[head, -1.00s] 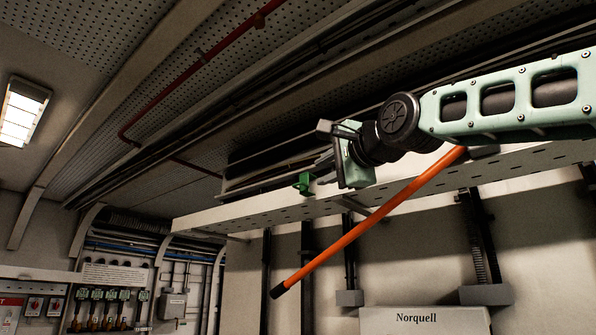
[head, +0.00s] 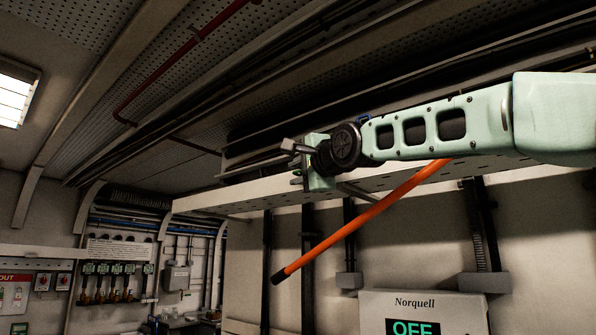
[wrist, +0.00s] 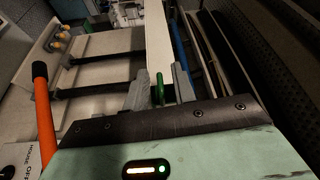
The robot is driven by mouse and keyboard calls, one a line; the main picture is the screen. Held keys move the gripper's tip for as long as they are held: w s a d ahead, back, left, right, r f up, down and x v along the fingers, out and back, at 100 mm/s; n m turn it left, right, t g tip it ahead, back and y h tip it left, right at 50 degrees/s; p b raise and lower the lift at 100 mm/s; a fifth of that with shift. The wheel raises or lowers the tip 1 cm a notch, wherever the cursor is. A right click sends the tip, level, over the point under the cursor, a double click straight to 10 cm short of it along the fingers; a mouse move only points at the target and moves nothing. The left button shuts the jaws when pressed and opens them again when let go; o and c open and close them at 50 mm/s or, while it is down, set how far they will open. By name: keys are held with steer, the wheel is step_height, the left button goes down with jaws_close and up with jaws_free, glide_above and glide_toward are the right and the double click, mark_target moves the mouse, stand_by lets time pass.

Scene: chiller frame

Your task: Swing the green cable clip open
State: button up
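The green cable clip (wrist: 160,88) shows in the wrist view as a narrow upright green piece between my two grey fingers. My gripper (wrist: 161,80) is open around it, with a gap visible on both sides of the clip. In the head view my gripper (head: 291,158) is at the edge of the pale overhead tray and hides most or all of the clip. Whether a finger touches the clip farther down is hidden.
The pale perforated tray (head: 240,200) runs below my arm. An orange bar (head: 365,216) with a black tip slants below the arm, and also shows in the wrist view (wrist: 43,115). Cables (wrist: 200,55) run along the right in the wrist view. A Norquell box (head: 425,305) reads OFF.

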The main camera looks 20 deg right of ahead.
jaws_close()
